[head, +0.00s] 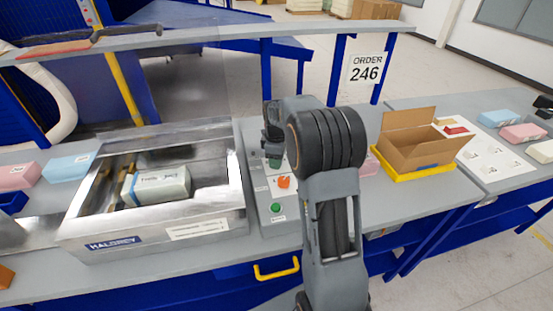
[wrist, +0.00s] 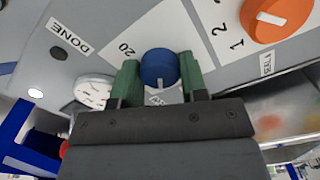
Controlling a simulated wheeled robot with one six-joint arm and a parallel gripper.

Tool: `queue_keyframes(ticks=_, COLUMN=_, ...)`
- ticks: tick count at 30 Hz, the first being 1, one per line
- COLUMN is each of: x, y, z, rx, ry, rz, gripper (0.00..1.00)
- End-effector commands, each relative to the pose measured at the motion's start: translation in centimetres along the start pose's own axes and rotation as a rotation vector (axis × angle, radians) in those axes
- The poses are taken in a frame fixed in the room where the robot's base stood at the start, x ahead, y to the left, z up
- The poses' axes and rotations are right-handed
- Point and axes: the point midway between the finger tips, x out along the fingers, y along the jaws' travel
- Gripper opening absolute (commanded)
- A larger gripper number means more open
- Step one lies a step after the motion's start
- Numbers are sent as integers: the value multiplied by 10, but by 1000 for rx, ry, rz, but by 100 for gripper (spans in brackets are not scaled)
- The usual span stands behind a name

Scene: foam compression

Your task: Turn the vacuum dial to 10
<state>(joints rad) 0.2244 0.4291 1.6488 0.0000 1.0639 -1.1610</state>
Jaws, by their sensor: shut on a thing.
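The vacuum dial, a blue round knob (wrist: 159,67), shows in the wrist view on a white label with "20" printed to its left. A pale pointer mark on the knob points down toward my gripper in that view. Other numbers on the label are hidden by the fingers and palm. My gripper (wrist: 157,82) has its two green fingers on either side of the knob and is shut on it. In the head view my gripper (head: 273,158) is at the back of the control panel (head: 262,190), and the blue knob is hidden there.
An orange dial (wrist: 278,17) marked "1" and "2" sits close to the right in the wrist view, with a white gauge (wrist: 93,90) to the left. The open steel chamber (head: 75,225) holds a wrapped block (head: 158,185). A cardboard box (head: 415,140) stands right of my arm.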

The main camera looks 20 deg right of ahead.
Motion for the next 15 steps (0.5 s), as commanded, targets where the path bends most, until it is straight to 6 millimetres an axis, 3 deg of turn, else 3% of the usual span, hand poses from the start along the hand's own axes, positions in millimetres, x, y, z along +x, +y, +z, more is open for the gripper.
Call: queue_keyframes(ticks=15, x=-1, y=0, z=0, rx=374, ry=0, rz=1, gripper=16)
